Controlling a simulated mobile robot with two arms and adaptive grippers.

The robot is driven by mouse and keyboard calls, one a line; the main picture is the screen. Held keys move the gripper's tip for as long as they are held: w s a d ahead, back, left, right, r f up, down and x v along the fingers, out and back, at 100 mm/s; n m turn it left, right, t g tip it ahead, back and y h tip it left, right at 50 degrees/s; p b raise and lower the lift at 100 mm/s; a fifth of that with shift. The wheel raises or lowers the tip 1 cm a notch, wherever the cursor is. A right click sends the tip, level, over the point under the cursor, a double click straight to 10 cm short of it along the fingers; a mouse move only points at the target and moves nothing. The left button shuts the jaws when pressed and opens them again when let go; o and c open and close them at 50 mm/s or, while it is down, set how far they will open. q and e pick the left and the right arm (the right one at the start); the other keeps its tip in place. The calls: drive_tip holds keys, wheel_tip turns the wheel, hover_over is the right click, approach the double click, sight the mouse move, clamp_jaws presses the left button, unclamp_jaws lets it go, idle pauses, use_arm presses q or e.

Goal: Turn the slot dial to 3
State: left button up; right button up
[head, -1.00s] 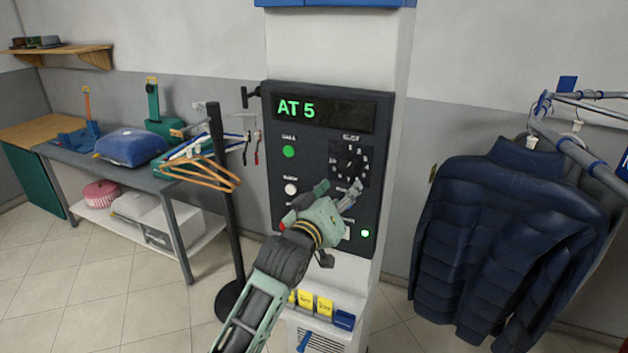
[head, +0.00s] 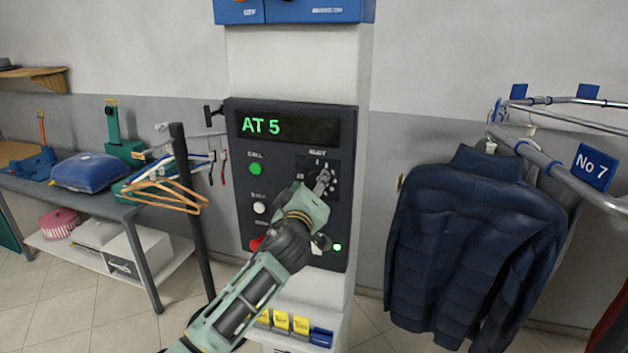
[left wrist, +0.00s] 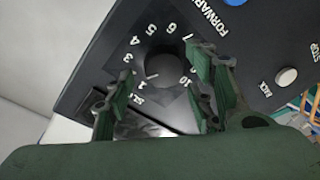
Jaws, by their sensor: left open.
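The dark control panel (head: 285,225) stands upright on a white column, and its display (head: 289,126) reads "AT 5". The round black slot dial (left wrist: 165,66) shows in the left wrist view, ringed by white numbers. A white mark on the dial points down and left, toward the low numbers; I cannot tell the exact one. My left gripper (head: 322,180) is open in front of the dial and hides much of it in the head view. In the left wrist view its fingers (left wrist: 158,85) lie on either side of the dial's lower part. Contact cannot be told. My right gripper is not in view.
Green (head: 255,169) and white (head: 260,208) buttons sit left of the dial. A black post with orange hangers (head: 165,196) stands left of the panel. A navy padded jacket (head: 465,245) hangs from a rail at right. Yellow tags (head: 300,325) are below the panel.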

use_arm(q)
drive_tip(key=shift+x, duration=0.95)
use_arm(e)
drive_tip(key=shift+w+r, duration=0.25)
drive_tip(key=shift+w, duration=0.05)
use_arm(q)
drive_tip(key=c, duration=1.1)
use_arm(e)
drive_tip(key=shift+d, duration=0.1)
use_arm(q)
drive_tip(key=shift+r, duration=0.1)
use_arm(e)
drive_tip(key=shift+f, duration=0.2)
use_arm(q)
drive_tip(key=shift+m+b, duration=1.3)
drive_tip(key=shift+m+t+b, duration=0.3)
drive_tip(key=shift+m+b, duration=0.55)
drive_tip(key=shift+m, duration=0.75)
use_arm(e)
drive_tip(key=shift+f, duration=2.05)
use_arm(q)
drive_tip(key=shift+s+d, duration=0.1)
